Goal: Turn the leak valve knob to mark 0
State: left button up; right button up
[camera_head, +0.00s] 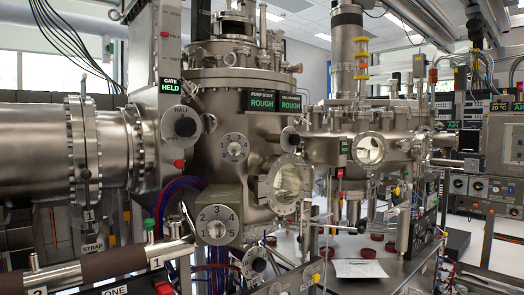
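Several round dials and knobs show on the chamber front, and I cannot read a leak valve label on any of them. A metal box carries a numbered dial (216,228) with marks around 1 to 5 and a pale centre. A dark knob on a round plate (256,265) sits just below and right of it. A small pale dial (235,148) is higher on the chamber body. Neither of my grippers is in view.
Steel pipes with brown sleeves (115,262) cross the lower left, with a green-topped valve (150,226). A round viewport (288,182) juts out on the chamber's right. A white paper (360,268) lies on the bench at lower right. Blue and red hoses run behind the dial box.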

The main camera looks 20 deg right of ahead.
aim_at(234, 148)
jog(key=l, duration=1.35)
